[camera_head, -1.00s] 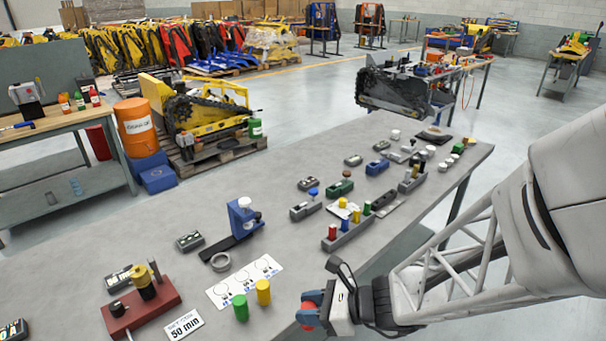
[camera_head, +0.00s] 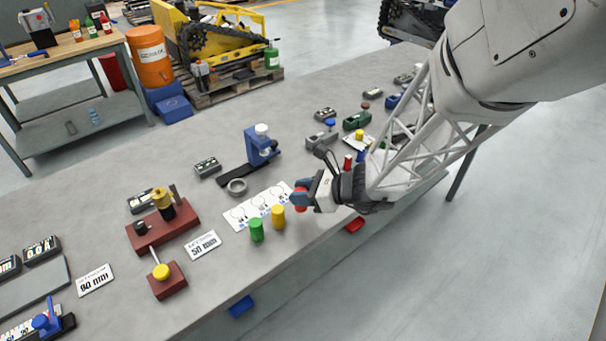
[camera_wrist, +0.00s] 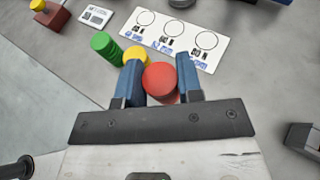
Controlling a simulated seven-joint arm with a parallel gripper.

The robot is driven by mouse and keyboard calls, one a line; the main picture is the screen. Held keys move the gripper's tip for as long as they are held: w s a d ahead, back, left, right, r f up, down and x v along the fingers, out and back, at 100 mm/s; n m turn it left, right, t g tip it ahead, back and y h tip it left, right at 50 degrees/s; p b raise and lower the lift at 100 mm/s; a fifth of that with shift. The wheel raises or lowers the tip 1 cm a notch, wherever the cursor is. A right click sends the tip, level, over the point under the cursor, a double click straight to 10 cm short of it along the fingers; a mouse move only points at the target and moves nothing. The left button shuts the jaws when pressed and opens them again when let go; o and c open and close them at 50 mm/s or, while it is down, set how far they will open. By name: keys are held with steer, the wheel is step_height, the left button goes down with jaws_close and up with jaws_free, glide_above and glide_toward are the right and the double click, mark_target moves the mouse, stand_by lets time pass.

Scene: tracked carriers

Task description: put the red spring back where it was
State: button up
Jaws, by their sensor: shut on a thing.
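The red spring (camera_head: 300,204) is between the blue fingers of my gripper (camera_head: 304,193). The wrist view shows its round red top (camera_wrist: 160,79) with a finger of my gripper (camera_wrist: 157,72) on each side. A white card (camera_head: 240,219) with three printed circles lies on the table; the wrist view shows the circles on this card (camera_wrist: 190,35) bare. The held spring is at the card's near right end; I cannot tell its height above the table. A green spring (camera_head: 257,230) and a yellow spring (camera_head: 278,217) stand upright beside the card's near edge.
The table's front edge is close to the springs.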

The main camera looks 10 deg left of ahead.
steer(key=shift+w+a+f, duration=0.1)
steer(key=shift+w+a, duration=0.15)
steer(key=shift+w, duration=0.25)
steer(key=shift+w+a, duration=0.2)
steer(key=shift+w, duration=0.25)
steer(key=shift+f, duration=0.1)
steer(key=shift+f, duration=1.7)
steer(key=o, duration=1)
steer(key=shift+f, duration=0.1)
steer(key=v, duration=1.2)
